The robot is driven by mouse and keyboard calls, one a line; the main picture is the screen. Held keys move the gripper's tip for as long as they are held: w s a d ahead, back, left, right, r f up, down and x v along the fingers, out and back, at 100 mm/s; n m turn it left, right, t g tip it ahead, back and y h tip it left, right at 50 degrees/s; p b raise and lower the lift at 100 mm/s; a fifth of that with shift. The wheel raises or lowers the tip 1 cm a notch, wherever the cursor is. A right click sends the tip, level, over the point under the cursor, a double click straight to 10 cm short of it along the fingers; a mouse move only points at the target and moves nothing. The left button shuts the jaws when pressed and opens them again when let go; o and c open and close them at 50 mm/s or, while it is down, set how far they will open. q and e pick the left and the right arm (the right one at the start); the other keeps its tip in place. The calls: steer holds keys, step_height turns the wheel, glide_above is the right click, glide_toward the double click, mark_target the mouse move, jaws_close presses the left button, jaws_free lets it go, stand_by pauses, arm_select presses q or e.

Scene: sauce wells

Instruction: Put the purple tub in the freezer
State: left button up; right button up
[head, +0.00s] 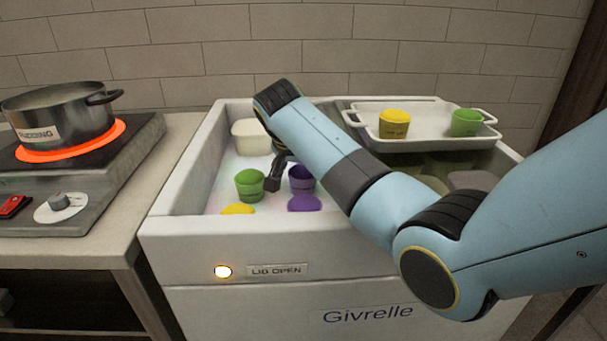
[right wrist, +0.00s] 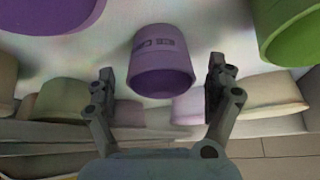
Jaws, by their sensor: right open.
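A purple tub (head: 301,180) stands upright inside the white freezer (head: 205,250), whose lid is open. In the right wrist view, which looks upside down, a purple tub (right wrist: 160,72) with a small label lies between the two fingers. My right gripper (head: 276,180) is low in the freezer, just left of the purple tub in the head view and partly hidden by my arm. In the wrist view my right gripper (right wrist: 162,85) is open, a finger on each side with visible gaps. A second purple item (head: 304,203) is partly hidden by the freezer's front wall. My left gripper is not in view.
A green tub (head: 249,184), a yellow item (head: 238,209) and a cream tub (head: 250,137) are also in the freezer. A white tray (head: 420,139) with a yellow tub (head: 394,123) and green tub (head: 465,122) sits at the right. A pot (head: 62,115) is on a glowing burner at left.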

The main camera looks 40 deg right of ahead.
steer(key=p+v, duration=0.2)
steer(key=v, duration=0.9)
steer(key=shift+r+p, duration=0.3)
steer(key=shift+p, duration=0.05)
steer(key=shift+s+a, duration=0.1)
